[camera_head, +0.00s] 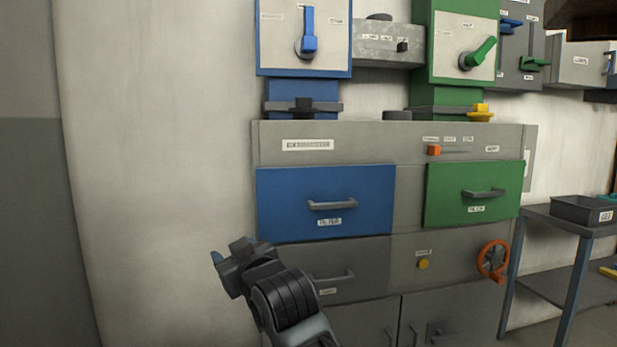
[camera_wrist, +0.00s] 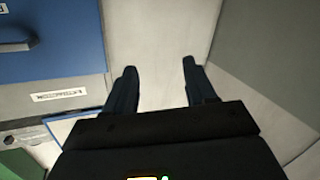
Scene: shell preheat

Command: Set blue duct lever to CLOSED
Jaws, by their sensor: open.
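The blue duct lever (camera_head: 309,30) is a blue handle on a round dark hub, set on the pale face of a blue-framed panel (camera_head: 268,52) at the top centre of the head view. The handle stands nearly upright, pointing up. Small labels sit around it, too small to read. My gripper (camera_head: 232,252) is at the lower left of the head view, below and left of the lever and apart from it. In the wrist view my gripper (camera_wrist: 158,72) shows two dark fingers spread apart with nothing between them. The lever is not clearly identifiable in the wrist view.
Below the panel are a blue drawer (camera_head: 280,212) and a green drawer (camera_head: 440,205) with protruding handles. A green lever (camera_head: 482,52) is to the right. An orange handwheel (camera_head: 493,260) and a side table (camera_head: 545,217) stand at right. The wall at left (camera_head: 160,150) is bare.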

